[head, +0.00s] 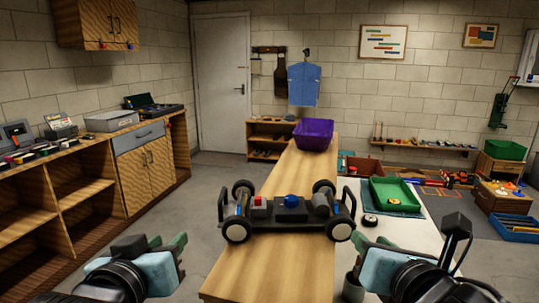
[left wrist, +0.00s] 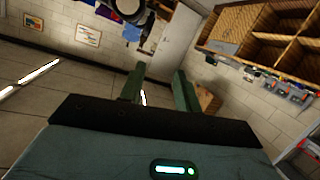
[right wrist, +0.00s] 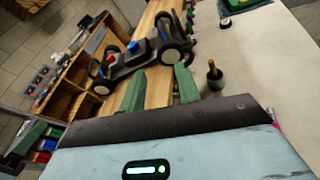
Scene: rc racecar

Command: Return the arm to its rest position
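The RC racecar (head: 287,224), dark with big wheels and red and blue parts on top, sits on the wooden table (head: 250,270). It also shows in the right wrist view (right wrist: 122,68), beyond the fingers. My left gripper (head: 168,242) is left of the table's near end, its green fingers apart and empty. The left wrist view shows the same clear gap (left wrist: 160,88). My right gripper (head: 378,243) is at the right, near the car's right end but apart from it. Its fingers (right wrist: 160,88) are also apart with nothing between them.
A purple bin (head: 314,134) stands at the table's far end. Right of the table, a pale surface carries a green tray (head: 394,193) and a small grey cup (head: 352,288), close to my right gripper. Wooden shelves (head: 70,190) line the left wall. Open floor lies between.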

